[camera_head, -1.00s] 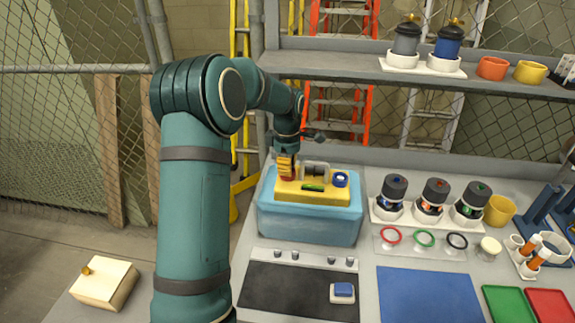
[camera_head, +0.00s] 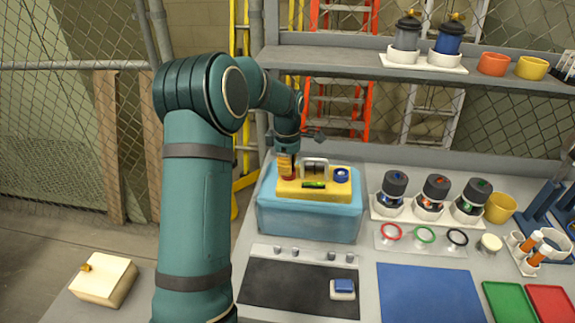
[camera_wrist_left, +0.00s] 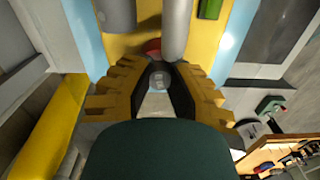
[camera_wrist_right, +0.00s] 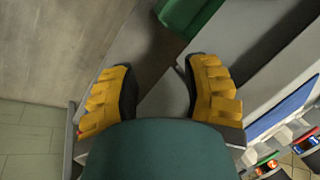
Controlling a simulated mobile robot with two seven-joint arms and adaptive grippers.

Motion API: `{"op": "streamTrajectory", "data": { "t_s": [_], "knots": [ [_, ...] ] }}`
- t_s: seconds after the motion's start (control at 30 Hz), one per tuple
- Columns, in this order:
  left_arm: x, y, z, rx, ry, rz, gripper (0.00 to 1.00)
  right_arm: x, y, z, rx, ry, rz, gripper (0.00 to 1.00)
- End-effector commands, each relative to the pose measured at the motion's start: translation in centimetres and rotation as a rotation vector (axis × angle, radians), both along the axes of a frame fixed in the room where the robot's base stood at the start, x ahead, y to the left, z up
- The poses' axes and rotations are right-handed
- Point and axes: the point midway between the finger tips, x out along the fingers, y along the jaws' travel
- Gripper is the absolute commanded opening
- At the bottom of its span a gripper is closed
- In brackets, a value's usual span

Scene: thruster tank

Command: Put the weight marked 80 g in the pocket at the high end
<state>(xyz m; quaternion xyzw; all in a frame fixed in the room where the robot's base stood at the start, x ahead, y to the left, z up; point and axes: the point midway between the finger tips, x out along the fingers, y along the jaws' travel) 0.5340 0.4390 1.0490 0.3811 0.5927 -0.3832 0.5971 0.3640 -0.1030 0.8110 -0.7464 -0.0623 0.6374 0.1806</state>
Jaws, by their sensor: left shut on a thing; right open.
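My left gripper (camera_head: 287,174) is shut on a small grey weight (camera_wrist_left: 160,80) at the left end of the yellow float (camera_head: 326,193). Its mark is not readable. A red ring or pocket (camera_wrist_left: 152,46) shows just beyond the fingertips; whether the weight touches its bottom is hidden. The float lies in the light-blue tank (camera_head: 310,220). It carries a grey handle (camera_head: 314,167), a green level vial (camera_head: 314,184) and a blue-ringed pocket (camera_head: 341,175) at its right end. My right gripper (camera_wrist_right: 160,95) is open and empty, outside the head view.
Several silver weights (camera_head: 279,250) stand in a strip behind the black mat (camera_head: 290,285), with a gap mid-row. A blue-and-white block (camera_head: 343,288) lies on the mat. Thruster-like units (camera_head: 436,195) stand right of the tank. The blue mat (camera_head: 428,293) is clear.

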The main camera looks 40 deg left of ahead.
Motion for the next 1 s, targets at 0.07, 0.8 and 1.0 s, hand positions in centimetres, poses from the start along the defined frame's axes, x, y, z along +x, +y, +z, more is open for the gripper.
{"op": "streamTrajectory", "data": {
  "t_s": [0.07, 0.8, 1.0],
  "knots": [
    [0.0, 0.0, 0.0, 0.000, 0.000, 0.000, 0.00, 0.0, 0.0, 0.0, 0.000, 0.000, 0.000, 0.47],
    [0.0, 0.0, 1.2, 0.001, -0.002, -0.001, 0.47, 0.0, 0.0, 0.0, 0.000, 0.000, 0.000, 0.47],
    [0.1, 0.0, 4.9, 0.001, -0.004, -0.001, 0.47, 0.0, 0.0, 0.0, 0.000, 0.000, 0.000, 0.47]
  ]
}}
